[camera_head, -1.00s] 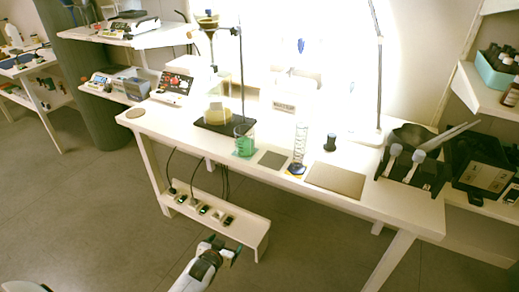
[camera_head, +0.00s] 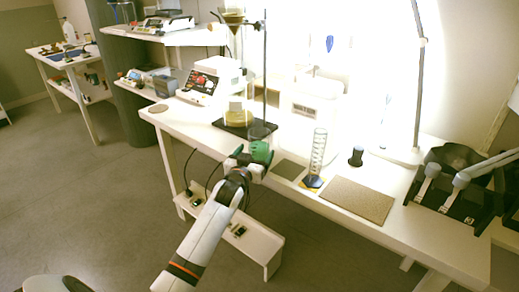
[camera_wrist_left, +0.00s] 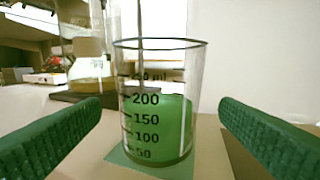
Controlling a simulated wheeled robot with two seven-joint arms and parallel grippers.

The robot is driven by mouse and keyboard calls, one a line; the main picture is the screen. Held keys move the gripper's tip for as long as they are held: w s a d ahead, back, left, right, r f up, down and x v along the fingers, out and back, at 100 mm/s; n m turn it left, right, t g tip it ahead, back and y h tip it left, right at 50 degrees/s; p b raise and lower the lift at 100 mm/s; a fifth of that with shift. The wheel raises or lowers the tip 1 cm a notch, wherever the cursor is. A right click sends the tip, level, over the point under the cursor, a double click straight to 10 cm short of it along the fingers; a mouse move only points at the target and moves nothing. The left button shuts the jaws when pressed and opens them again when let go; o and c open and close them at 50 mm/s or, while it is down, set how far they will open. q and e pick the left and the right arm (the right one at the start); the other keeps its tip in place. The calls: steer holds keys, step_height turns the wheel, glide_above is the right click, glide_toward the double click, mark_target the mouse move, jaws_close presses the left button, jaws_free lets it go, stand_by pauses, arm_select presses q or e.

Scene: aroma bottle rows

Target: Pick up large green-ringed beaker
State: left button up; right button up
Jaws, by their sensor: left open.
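A clear glass beaker (camera_head: 262,145) with green contents and dark graduation marks stands upright near the front edge of the white table (camera_head: 395,232). In the left wrist view the beaker (camera_wrist_left: 152,110) stands on a thin green mat (camera_wrist_left: 125,160). My left gripper (camera_head: 250,153) is at the table edge, right in front of the beaker. In the left wrist view the open green fingers (camera_wrist_left: 160,130) lie to the left and right of the beaker, with a gap on each side. A green ring cannot be made out apart from the green contents. My right gripper is not in view.
A flask (camera_head: 237,115) with yellow liquid sits on a dark stand base behind the beaker. A graduated cylinder (camera_head: 317,155) stands to the right, near a grey mat (camera_head: 289,169) and a tan mat (camera_head: 357,199). A dark small bottle (camera_head: 356,156) is farther right.

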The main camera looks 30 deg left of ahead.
mark_target(259, 147)
arm_select(q)
steer(key=x, duration=0.2)
steer(key=b+x, duration=0.1)
steer(key=x, duration=0.1)
steer(key=shift+w+a+f, duration=0.2)
steer(key=shift+w+a, duration=0.05)
steer(key=shift+w, duration=0.1)
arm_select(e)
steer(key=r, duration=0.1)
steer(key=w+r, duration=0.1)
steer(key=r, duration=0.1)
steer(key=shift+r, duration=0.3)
